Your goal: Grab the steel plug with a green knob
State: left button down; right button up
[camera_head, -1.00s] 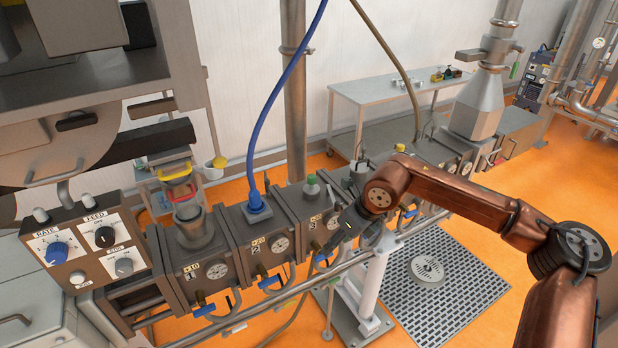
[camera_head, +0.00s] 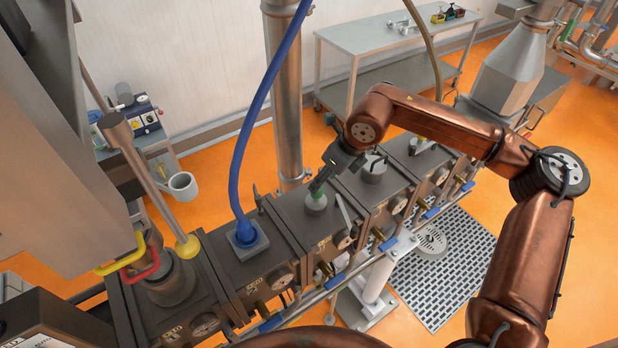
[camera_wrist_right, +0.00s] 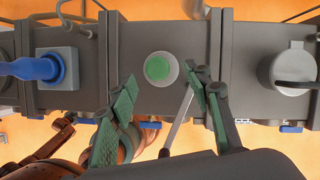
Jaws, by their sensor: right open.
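The steel plug (camera_head: 316,204) with a green knob (camera_head: 319,193) stands upright in the top of a dark barrel block. In the right wrist view, the green knob (camera_wrist_right: 157,68) shows from above as a round green disc on the pale plug. Nothing is between the fingers. My left gripper is not in view.
A blue hose plug (camera_head: 246,235) sits on the block to the left, with its hose rising. A grey round cap (camera_head: 374,168) is on the block to the right. A thin metal bar (camera_wrist_right: 178,117) lies near the right finger. A steel table (camera_head: 350,38) stands behind.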

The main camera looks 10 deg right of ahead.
aim_at(316, 197)
jog(key=shift+s+a+f+p, duration=0.2)
jog(key=shift+s+f+p, duration=0.2)
jog(key=shift+f, duration=0.2)
jog(key=shift+s+a+f+p, duration=0.15)
jog(key=shift+s+f+p, duration=0.25)
jog(key=shift+f, duration=0.15)
jog(key=f, duration=0.1)
jog(key=w+f, duration=0.1)
jog(key=w+f+p, duration=0.1)
jog(key=shift+w+a+f, duration=0.1)
jog(key=shift+w+a, duration=0.05)
jog(key=shift+a, duration=0.15)
jog(key=shift+w+a+f, duration=0.15)
jog(key=shift+w+f, duration=0.7)
jog(key=shift+s+r, duration=0.25)
jog(key=shift+s, duration=0.55)
jog(key=shift+c, duration=0.5)
jog(key=shift+w+f, duration=0.15)
jog(key=shift+w, duration=0.35)
jog(key=c, duration=0.5)
jog(key=shift+s, duration=0.3)
jog(key=shift+c, duration=2.2)
jog(key=shift+w, duration=0.15)
grip_shut()
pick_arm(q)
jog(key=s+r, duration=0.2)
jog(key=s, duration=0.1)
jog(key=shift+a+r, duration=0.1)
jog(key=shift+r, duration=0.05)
